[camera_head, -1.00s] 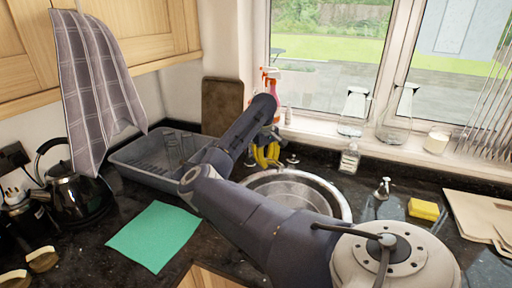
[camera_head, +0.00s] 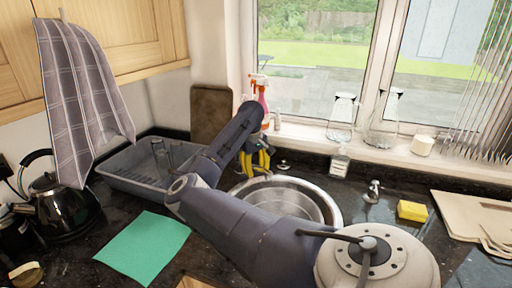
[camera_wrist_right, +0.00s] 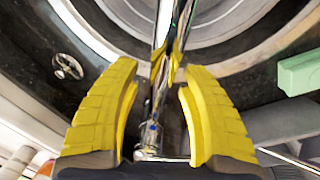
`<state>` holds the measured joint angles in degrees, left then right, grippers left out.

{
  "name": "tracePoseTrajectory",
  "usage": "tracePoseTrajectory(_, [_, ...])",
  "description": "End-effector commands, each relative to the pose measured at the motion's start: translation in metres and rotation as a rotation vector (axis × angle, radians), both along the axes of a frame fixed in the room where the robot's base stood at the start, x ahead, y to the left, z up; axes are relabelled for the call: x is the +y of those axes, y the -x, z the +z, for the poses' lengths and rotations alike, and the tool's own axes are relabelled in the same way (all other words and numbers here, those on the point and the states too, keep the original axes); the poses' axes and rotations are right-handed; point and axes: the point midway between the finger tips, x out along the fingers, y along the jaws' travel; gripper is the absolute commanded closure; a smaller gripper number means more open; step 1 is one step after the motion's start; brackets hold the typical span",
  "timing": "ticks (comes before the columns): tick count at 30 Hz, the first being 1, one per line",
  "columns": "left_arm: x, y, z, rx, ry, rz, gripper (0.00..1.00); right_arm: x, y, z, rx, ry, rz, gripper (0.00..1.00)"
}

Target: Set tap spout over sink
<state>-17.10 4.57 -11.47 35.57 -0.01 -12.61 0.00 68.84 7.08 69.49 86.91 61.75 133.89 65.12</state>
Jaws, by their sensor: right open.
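The round steel sink (camera_head: 332,208) is set in the dark counter, partly hidden behind my right arm in the head view. Its curved rim also shows across the top of the right wrist view (camera_wrist_right: 100,30). The chrome tap (camera_wrist_right: 157,100) runs up the middle of the right wrist view, with the sink beyond it. My right gripper (camera_wrist_right: 160,75) is open, its yellow fingers on either side of the tap, with gaps visible at both sides. In the head view the right gripper (camera_head: 258,160) is behind the sink; the tap is hidden there. My left gripper is not in view.
A grey dish rack (camera_head: 130,182) stands left of the sink, with a green cloth (camera_head: 145,246) in front. A spray bottle (camera_head: 260,85) is behind my gripper. A soap bottle (camera_head: 340,163), yellow sponge (camera_head: 412,211) and boards (camera_head: 470,215) lie to the right.

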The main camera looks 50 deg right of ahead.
Motion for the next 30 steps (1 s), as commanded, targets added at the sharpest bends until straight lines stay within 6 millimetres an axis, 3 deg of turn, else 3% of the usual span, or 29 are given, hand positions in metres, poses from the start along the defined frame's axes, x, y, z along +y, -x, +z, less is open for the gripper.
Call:
tracePoseTrajectory(7, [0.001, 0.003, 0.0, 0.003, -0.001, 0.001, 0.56, 0.001, -0.001, 0.013, -0.003, 0.001, 0.0, 0.57])
tracePoseTrajectory(21, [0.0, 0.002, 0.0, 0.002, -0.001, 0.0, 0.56, 0.008, -0.004, 0.089, -0.003, 0.0, 0.0, 0.57])
tracePoseTrajectory(30, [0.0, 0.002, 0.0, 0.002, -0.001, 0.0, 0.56, 0.01, -0.004, 0.116, 0.0, 0.0, 0.001, 0.57])
